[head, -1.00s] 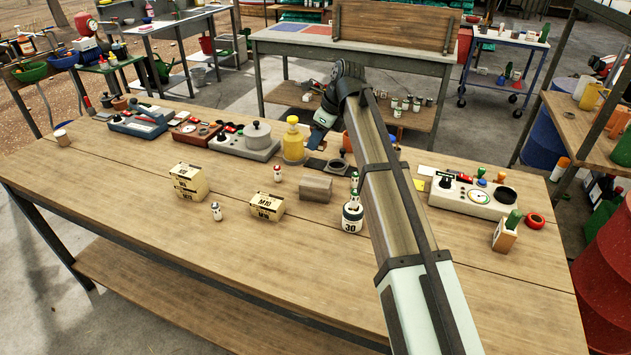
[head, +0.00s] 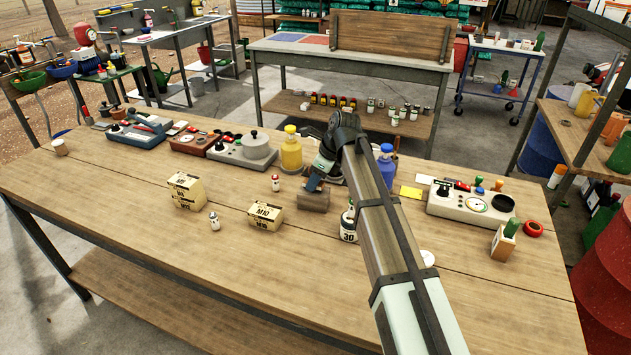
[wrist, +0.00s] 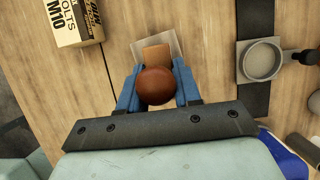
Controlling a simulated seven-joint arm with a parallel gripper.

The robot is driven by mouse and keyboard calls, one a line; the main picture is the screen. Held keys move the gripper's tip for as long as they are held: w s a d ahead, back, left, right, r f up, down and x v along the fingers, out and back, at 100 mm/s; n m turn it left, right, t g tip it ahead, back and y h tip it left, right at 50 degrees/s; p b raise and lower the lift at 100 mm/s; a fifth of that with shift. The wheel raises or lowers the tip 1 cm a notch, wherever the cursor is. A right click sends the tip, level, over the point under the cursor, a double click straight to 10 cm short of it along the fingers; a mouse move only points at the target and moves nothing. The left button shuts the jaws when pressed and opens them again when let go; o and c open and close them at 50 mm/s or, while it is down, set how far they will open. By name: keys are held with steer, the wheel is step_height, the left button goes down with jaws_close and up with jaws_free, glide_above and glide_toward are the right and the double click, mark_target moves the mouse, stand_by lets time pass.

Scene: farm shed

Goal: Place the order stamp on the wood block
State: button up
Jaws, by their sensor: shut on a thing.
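My gripper (wrist: 157,88) has blue fingers, shut on the order stamp (wrist: 155,86), whose round reddish-brown knob is between them. A tan square part shows just beyond the knob, seemingly the stamp's base. The wood block (wrist: 174,44) lies below it in the wrist view, its paler edges showing around the tan part. In the head view my gripper (head: 315,181) is right above the wood block (head: 313,202), which lies on the bench. The stamp is mostly hidden there. I cannot tell whether the stamp touches the block.
A white bottle marked 30 (head: 349,226) stands to the right. Behind are a yellow bottle (head: 291,150) and a blue bottle (head: 386,165). The bench front is largely clear.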

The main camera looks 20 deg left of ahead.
steer(key=shift+f, duration=0.35)
steer(key=shift+f, duration=0.1)
steer(key=o, duration=1)
steer(key=shift+o, duration=0.2)
steer(key=v, duration=1.2)
steer(key=shift+a, duration=0.15)
